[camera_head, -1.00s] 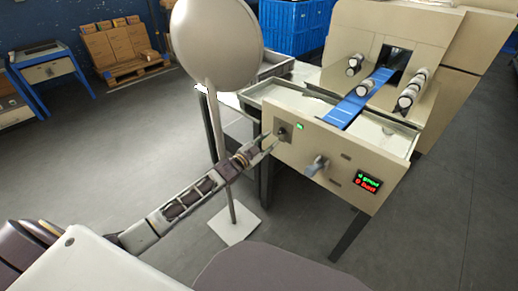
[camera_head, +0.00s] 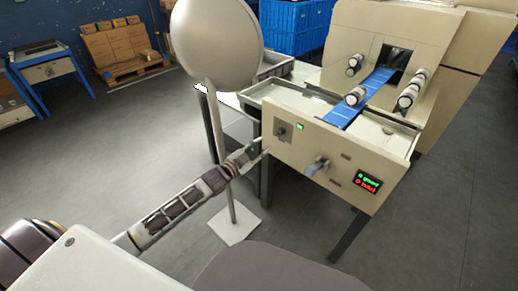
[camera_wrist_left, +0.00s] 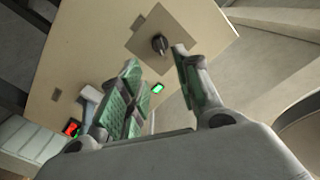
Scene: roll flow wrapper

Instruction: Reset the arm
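My left gripper (camera_head: 261,148) is in front of the left side of the beige machine panel (camera_head: 325,160), apart from it. In the left wrist view its two green-padded fingers (camera_wrist_left: 157,60) are spread with nothing between them. Beyond the fingertips is a dark knob (camera_wrist_left: 160,44) on a square plate, which also shows in the head view (camera_head: 281,130). A lit green indicator (camera_wrist_left: 157,88) is beside the plate. My right gripper is not in view.
A grey lever (camera_head: 316,167) and a small lit display (camera_head: 367,182) are on the panel. A round-headed pole (camera_head: 212,110) stands close behind my left arm. Open floor lies to the left.

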